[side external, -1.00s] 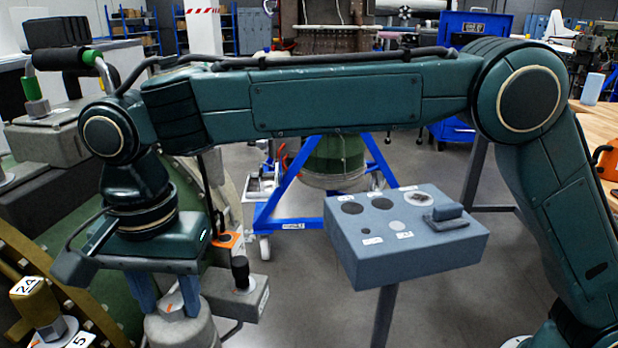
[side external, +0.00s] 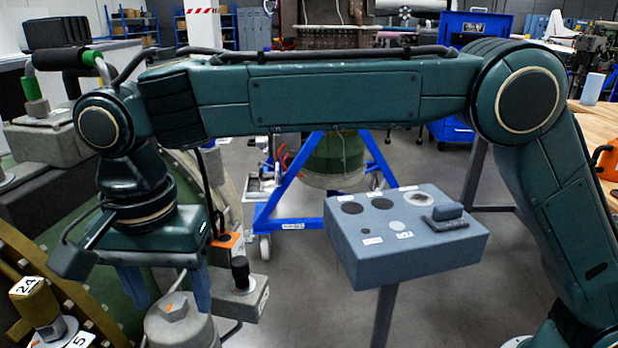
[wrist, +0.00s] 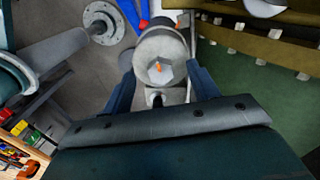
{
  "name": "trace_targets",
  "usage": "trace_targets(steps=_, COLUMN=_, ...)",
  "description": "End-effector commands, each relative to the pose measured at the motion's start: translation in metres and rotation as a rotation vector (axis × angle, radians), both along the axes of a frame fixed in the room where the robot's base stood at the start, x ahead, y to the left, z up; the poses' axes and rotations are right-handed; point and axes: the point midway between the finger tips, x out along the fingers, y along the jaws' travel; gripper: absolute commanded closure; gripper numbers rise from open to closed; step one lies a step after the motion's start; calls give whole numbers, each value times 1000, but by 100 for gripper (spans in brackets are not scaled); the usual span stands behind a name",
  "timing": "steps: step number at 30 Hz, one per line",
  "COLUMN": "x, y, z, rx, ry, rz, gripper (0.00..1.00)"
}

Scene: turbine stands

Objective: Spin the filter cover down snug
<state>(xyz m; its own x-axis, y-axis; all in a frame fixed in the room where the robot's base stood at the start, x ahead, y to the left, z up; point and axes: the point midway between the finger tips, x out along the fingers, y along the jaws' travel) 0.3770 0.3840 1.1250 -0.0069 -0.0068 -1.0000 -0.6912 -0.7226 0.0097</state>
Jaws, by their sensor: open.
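The filter cover (side external: 182,330) is a grey round cap with a hex boss on top bearing an orange mark. It sits at the bottom left of the side view and at the upper middle of the wrist view (wrist: 160,48). My gripper (side external: 170,306) points down over it, its two blue fingers spread wide. In the wrist view my gripper (wrist: 160,70) has one finger on each side of the hex boss, with visible gaps. Nothing is held. The cover's lower part is cut off in the side view, so its seating cannot be told.
A block with a black knob (side external: 240,272) stands close right of the gripper.

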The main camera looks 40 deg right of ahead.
Motion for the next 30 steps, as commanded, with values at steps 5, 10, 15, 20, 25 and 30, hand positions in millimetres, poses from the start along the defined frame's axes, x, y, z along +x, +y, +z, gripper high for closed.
trace_targets(steps=5, x=1, y=0, z=12, rx=5, ry=-5, rz=0, gripper=40)
trace_targets(steps=10, x=1, y=1, z=23, rx=6, ry=-6, rz=-1, gripper=40)
trace_targets(steps=15, x=1, y=1, z=32, rx=7, ry=-7, rz=-1, gripper=40)
trace_targets(steps=20, x=1, y=0, z=37, rx=6, ry=-6, rz=-1, gripper=40)
trace_targets(steps=25, x=1, y=0, z=38, rx=6, ry=-6, rz=-1, gripper=40)
trace_targets(steps=30, x=1, y=0, z=39, rx=7, ry=-7, rz=-3, gripper=55)
